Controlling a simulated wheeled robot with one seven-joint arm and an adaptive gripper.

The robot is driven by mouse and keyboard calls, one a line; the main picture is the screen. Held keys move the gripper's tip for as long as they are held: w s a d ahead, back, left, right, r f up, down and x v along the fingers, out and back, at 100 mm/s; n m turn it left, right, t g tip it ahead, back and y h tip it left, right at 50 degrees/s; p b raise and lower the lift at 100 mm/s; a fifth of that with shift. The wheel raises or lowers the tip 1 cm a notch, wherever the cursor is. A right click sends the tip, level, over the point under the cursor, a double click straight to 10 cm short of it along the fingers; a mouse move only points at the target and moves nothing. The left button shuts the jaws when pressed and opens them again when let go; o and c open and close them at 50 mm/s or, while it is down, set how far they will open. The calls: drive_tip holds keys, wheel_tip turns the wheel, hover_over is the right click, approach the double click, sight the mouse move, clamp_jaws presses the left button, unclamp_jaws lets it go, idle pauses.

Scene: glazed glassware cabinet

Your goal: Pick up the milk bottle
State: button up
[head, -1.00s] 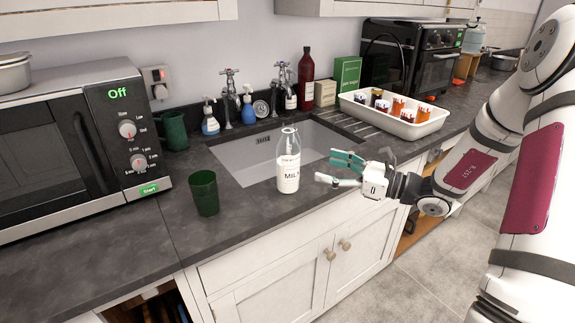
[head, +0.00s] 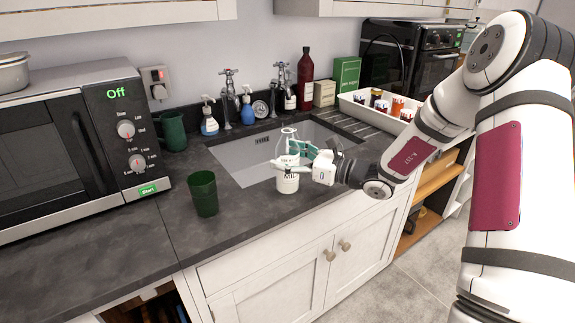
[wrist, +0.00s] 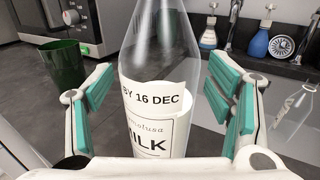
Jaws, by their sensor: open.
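The milk bottle (head: 288,180) is clear glass with a white label and stands upright on the dark counter at the front edge of the sink. My gripper (head: 292,157) is open, with its teal-padded fingers at the height of the bottle's body. In the wrist view the bottle (wrist: 158,90) stands between the two open fingers, with a gap showing on each side. Its label reads "BY 16 DEC" and "MILK". The bottle's top is cut off in the wrist view, and in the head view the fingers cover part of its middle.
A green cup (head: 203,194) stands left of the bottle, and the microwave (head: 70,150) is further left. The sink (head: 245,160) lies behind. A white tray of jars (head: 360,108) stands at the back right. Soap bottles and taps line the wall.

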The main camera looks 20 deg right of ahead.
sight(297, 145)
clamp_jaws()
drive_tip(key=shift+r, duration=0.1)
drive_tip(key=shift+r, duration=0.15)
drive_tip(key=shift+r, duration=0.3)
wheel_tip(297, 145, up, 3)
drive_tip(key=shift+f, duration=0.1)
drive_tip(key=s+a+r+p+v, duration=0.1)
drive_tip(key=v, duration=1.5)
drive_tip(key=shift+r, duration=0.2)
